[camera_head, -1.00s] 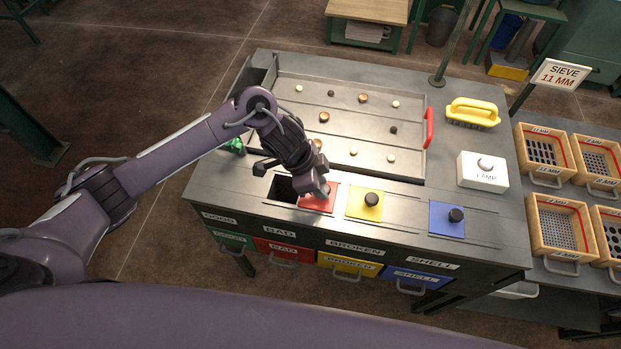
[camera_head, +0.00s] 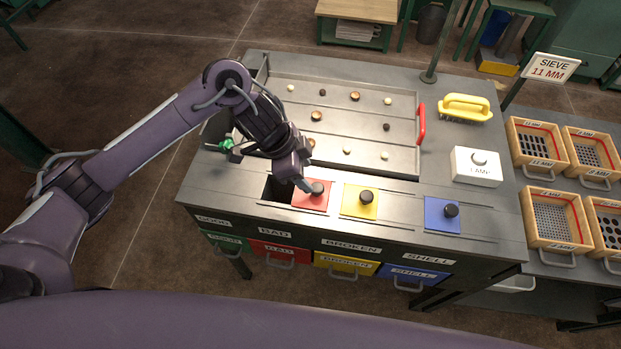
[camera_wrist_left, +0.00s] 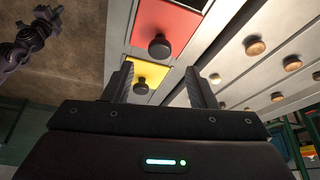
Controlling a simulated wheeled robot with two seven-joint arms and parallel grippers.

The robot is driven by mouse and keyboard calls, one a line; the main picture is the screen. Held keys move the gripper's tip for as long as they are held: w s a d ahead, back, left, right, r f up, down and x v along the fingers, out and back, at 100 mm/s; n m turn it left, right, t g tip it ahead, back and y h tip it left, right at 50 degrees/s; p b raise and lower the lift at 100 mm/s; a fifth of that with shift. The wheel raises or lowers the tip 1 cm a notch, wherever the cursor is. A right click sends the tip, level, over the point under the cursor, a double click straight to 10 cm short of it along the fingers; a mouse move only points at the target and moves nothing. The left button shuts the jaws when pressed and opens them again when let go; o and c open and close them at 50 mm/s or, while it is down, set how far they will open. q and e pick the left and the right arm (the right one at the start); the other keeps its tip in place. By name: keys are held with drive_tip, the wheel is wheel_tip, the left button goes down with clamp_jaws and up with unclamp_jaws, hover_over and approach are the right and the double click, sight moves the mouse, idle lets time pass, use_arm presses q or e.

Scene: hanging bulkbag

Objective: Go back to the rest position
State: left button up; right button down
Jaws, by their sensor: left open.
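My left gripper (camera_head: 303,184) is open, its fingertips in front of or just left of the black knob on the red lid (camera_head: 311,202); the gap is hard to judge. In the wrist view its two fingers (camera_wrist_left: 160,86) are spread with nothing between them. There the red lid (camera_wrist_left: 185,20) and yellow lid (camera_wrist_left: 145,72) lie beyond the fingers. The yellow lid (camera_head: 352,207) and blue lid (camera_head: 436,222) sit to the right on the bench. A dark jointed arm (camera_wrist_left: 25,42), seemingly my right one, shows in the wrist view's corner; its jaws are unclear.
A dark opening (camera_head: 276,190) lies left of the red lid. Behind is a sorting tray (camera_head: 340,78) with nuts and a red handle (camera_head: 421,124). A yellow brush (camera_head: 466,106), a white lamp box (camera_head: 470,172) and wooden sieves (camera_head: 555,218) stand right.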

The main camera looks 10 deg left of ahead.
use_arm(q)
drive_tip(key=shift+v, duration=1.1)
drive_tip(key=shift+d, duration=0.1)
